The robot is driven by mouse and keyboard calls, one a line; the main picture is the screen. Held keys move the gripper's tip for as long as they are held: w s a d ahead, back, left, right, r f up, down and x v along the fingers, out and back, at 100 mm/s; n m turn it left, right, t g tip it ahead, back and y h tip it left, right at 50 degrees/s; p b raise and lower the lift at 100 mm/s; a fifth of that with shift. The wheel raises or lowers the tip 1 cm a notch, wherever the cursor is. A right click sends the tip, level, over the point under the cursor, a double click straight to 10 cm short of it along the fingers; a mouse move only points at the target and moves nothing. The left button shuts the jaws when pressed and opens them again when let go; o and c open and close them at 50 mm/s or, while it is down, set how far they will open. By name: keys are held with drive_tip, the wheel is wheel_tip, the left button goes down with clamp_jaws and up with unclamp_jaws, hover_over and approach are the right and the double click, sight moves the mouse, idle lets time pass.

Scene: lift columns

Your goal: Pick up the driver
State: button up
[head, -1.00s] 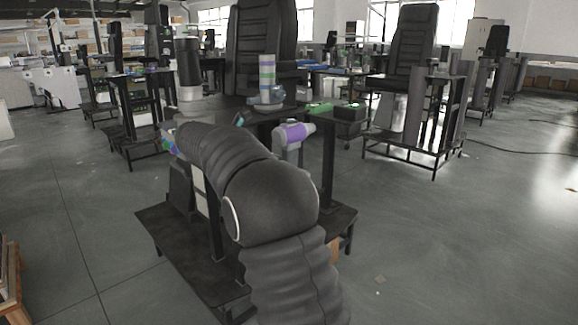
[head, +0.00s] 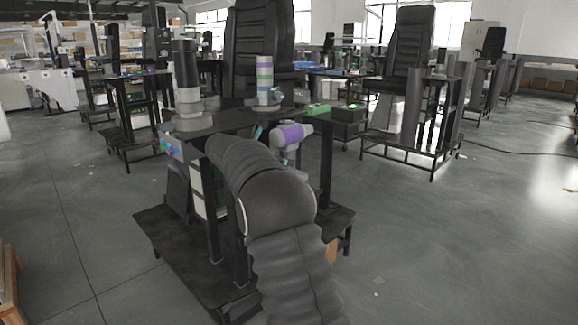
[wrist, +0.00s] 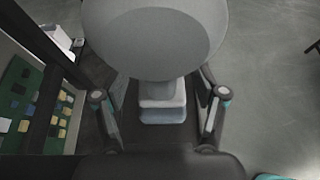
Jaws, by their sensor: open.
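The driver (head: 292,136) has a purple and grey body and a grey handle below it. It stands at the front right of the workbench in the head view. In the wrist view the driver (wrist: 158,40) shows as a large grey round end, with its handle and pale blue-grey base below. My gripper (wrist: 160,97) is open, one finger on each side of the handle, with gaps visible. In the head view my arm hides most of the gripper; teal parts of it show by the driver. I cannot tell whether the fingers touch it.
A grey and black column (head: 187,95) stands on the left of the bench. A banded cylinder (head: 264,82) stands behind the driver. A green item (head: 317,109) and a black box (head: 348,114) lie to its right. The floor at right is open.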

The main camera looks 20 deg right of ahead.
drive_tip(key=x, duration=0.4)
drive_tip(key=shift+d, duration=0.3)
clamp_jaws()
drive_tip(key=shift+r, duration=0.15)
